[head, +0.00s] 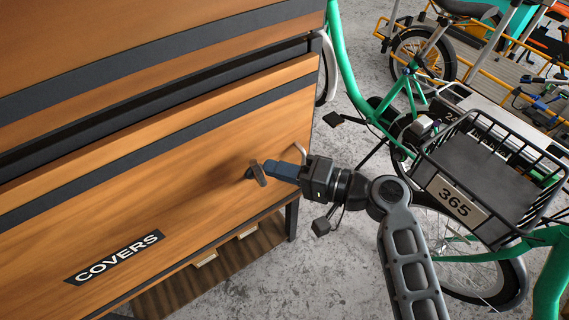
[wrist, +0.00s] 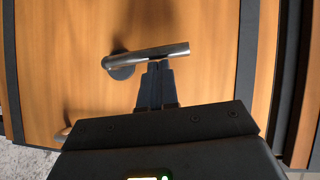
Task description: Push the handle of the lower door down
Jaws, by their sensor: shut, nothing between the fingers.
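The lower door (head: 150,215) is a wooden panel with a "COVERS" label. Its handle (head: 259,174) is a dark metal lever on a round base, near the door's right end. In the wrist view the handle (wrist: 150,55) has its base at the left, and its bar runs right, tilted slightly up. My gripper (head: 272,170) is shut and empty, its tips at the bar's side. The wrist view shows the gripper (wrist: 158,68) tips against or just beside the bar's middle; I cannot tell if they touch. The bar is clear of the fingers.
A grey metal handle (head: 300,152) is at the cabinet's right end. A green cargo bike with a black basket numbered 365 (head: 484,170) stands close at the right. Grey concrete floor (head: 290,270) is free in front of the cabinet. A lower shelf (head: 190,285) sits beneath the door.

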